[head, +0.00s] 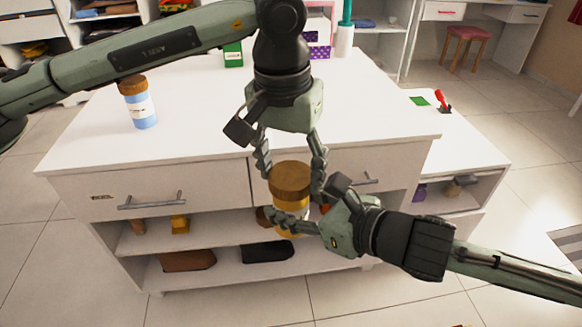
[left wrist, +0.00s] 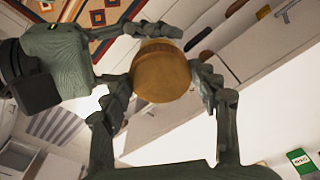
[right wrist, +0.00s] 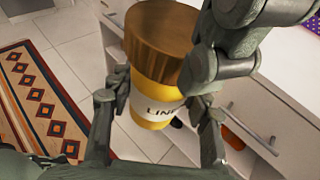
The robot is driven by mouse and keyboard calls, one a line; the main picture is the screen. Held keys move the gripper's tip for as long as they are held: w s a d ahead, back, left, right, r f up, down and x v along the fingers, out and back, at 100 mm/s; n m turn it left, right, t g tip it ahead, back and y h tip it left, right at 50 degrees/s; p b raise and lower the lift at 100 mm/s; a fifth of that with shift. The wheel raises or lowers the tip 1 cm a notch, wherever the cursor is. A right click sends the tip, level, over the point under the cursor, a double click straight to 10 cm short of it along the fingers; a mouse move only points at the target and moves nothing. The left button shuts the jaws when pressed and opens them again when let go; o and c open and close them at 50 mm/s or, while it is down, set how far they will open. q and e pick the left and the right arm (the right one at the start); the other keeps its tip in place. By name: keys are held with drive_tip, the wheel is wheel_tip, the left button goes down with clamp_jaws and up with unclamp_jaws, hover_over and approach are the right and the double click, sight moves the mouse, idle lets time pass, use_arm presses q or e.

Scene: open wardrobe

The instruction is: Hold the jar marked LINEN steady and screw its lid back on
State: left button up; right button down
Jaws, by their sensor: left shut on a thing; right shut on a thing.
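The yellow jar (head: 287,233) with a white label and brown lid (head: 290,180) is held in the air in front of the counter. In the right wrist view the jar (right wrist: 150,112) shows the letters "LIN", the rest hidden by a finger. The lid (right wrist: 160,42) sits on top of the jar; I cannot tell how tightly. My left gripper (head: 291,172) comes from above, shut on the lid, which also shows in the left wrist view (left wrist: 160,75). My right gripper (head: 302,208) comes from the lower right, shut around the jar's body.
A blue jar (head: 140,108) with a brown lid stands on the white counter (head: 195,130) at left. A green box (head: 233,54) and a purple dotted box (head: 319,45) stand at the back. Drawers and shelves with shoes lie just behind the held jar. The counter's middle left is clear.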

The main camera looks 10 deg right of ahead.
use_arm(q)
drive_tip(key=m, duration=0.4)
drive_tip(key=shift+m, duration=0.3)
drive_tip(key=m, duration=0.3)
drive_tip(key=shift+g+h, duration=0.3)
drive_tip(key=shift+g, duration=0.1)
drive_tip(key=o, duration=0.8)
drive_tip(key=shift+o, duration=0.2)
drive_tip(key=shift+r, duration=2.3)
drive_tip(key=shift+c, duration=0.4)
